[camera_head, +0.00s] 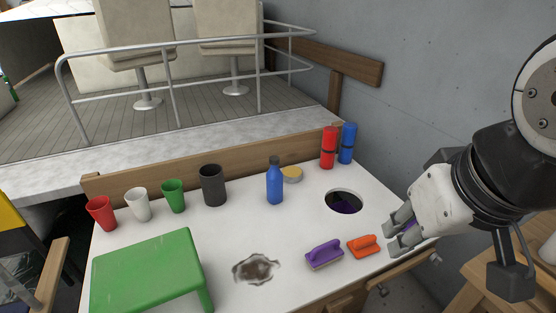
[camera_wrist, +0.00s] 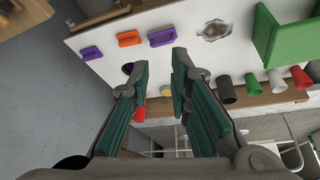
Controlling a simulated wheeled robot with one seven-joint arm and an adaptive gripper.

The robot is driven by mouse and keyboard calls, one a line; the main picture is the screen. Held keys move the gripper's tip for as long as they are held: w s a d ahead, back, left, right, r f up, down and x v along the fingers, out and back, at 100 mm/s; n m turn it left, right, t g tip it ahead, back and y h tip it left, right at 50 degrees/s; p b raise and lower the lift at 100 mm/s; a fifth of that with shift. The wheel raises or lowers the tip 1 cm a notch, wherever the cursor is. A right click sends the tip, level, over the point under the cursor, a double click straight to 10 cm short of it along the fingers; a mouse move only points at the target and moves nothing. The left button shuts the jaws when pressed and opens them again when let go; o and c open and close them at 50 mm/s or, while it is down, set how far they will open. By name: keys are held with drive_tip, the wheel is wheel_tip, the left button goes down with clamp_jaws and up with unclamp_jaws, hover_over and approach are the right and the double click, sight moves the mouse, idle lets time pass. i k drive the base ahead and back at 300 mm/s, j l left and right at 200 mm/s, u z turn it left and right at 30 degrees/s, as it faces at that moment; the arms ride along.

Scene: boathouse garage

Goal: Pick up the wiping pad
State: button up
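Block-shaped pads with handles lie near the table's front right edge: a purple pad (camera_head: 325,255) and an orange pad (camera_head: 362,246). I cannot tell which one is the wiping pad. The wrist view shows the purple pad (camera_wrist: 162,38), the orange pad (camera_wrist: 130,39) and a second purple pad (camera_wrist: 92,53) in a row. In the head view the second purple one is mostly hidden by my gripper (camera_head: 397,232). My gripper (camera_wrist: 160,62) is open and empty, above the table's right side, with its fingers apart.
A brown stain (camera_head: 257,268) marks the white table (camera_head: 235,233). A green stand (camera_head: 150,265) is at front left, with several cups behind. A blue bottle (camera_head: 274,184), a round hole (camera_head: 344,201), and red (camera_head: 328,148) and blue (camera_head: 347,144) cylinders are farther back. A grey wall rises at right.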

sight(363, 247)
drive_tip(key=j+z, duration=0.45)
drive_tip(key=i+j+z, duration=0.1)
drive_tip(key=j+z, duration=0.55)
drive_tip(key=z, duration=0.2)
